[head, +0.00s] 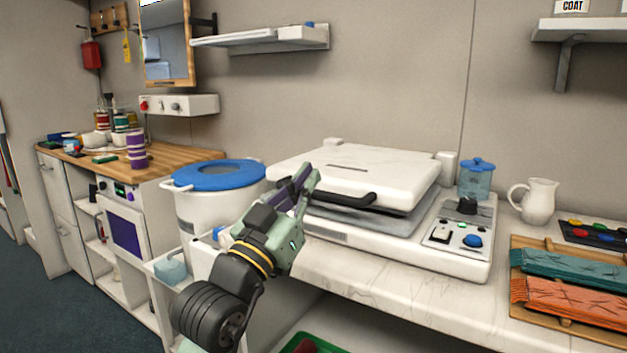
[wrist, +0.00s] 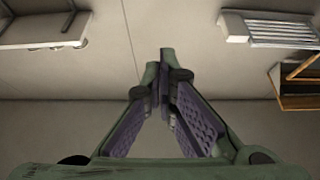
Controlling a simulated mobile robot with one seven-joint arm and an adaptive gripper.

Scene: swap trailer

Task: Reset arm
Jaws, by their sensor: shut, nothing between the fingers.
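My gripper (head: 306,180) is in front of the left front corner of a white press-like machine in the head view, its fingers pointing up and to the right. In the wrist view my gripper (wrist: 166,58) shows its two fingers meeting at the tips with nothing between them. The machine's white lid (head: 350,165) has a black handle (head: 345,197), close to the fingers in the picture. I cannot tell whether they touch. My gripper and wrist hide part of the counter and the machine's left front.
A white bucket with a blue lid (head: 220,175) stands left of my gripper. The machine's control panel (head: 460,232), a blue jar (head: 477,178), a white jug (head: 536,202) and a board with folded cloths (head: 575,290) are to the right. A wooden worktop (head: 165,160) is at the left.

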